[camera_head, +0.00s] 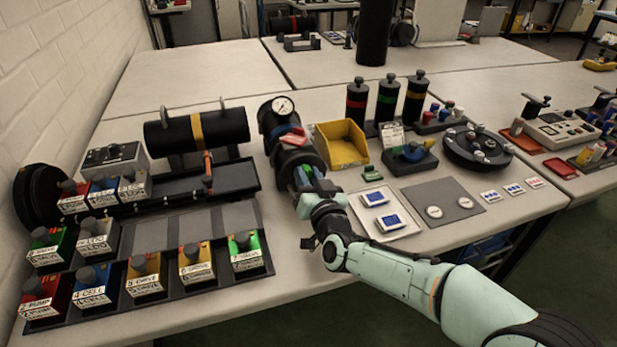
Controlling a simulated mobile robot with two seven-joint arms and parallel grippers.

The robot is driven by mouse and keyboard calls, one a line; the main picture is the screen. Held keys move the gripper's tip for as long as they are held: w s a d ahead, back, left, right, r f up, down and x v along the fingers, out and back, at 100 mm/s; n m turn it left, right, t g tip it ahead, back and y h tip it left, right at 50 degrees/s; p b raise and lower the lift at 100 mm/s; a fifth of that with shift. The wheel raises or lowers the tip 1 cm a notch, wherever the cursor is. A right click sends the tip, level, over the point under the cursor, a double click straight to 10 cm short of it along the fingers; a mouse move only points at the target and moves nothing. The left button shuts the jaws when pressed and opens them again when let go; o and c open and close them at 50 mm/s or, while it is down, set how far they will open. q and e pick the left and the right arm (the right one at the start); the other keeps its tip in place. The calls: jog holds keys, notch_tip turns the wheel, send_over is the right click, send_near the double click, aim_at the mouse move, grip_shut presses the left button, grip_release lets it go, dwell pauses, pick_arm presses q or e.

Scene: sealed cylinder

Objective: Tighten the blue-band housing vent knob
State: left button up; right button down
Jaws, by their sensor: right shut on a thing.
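A dark cylindrical housing (297,158) lies in the middle of the near table, with its near end toward me. A white round gauge (283,107) stands at its far end, and a red part (293,137) sits on top. A little blue shows at the near end beside my fingers; the band itself is mostly hidden. My right gripper (306,182) is at this near end, shut on what appears to be the vent knob. The fingers cover the knob, so its angle cannot be told. My left gripper is not in view.
A yellow bin (341,144) stands close right of the housing. A light tray (384,211) with blue-faced pieces is right of my wrist. A yellow-banded cylinder (197,131) lies on a cradle at left. Labelled coloured blocks (145,275) fill the left front. Banded cylinders (387,98) stand behind.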

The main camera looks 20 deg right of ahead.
jog(key=c, duration=0.9)
grip_release()
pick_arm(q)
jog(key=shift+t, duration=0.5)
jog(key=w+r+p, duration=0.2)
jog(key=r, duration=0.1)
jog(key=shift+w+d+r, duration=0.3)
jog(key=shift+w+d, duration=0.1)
pick_arm(e)
jog(key=s, duration=1.3)
jog(key=shift+s+d, duration=0.2)
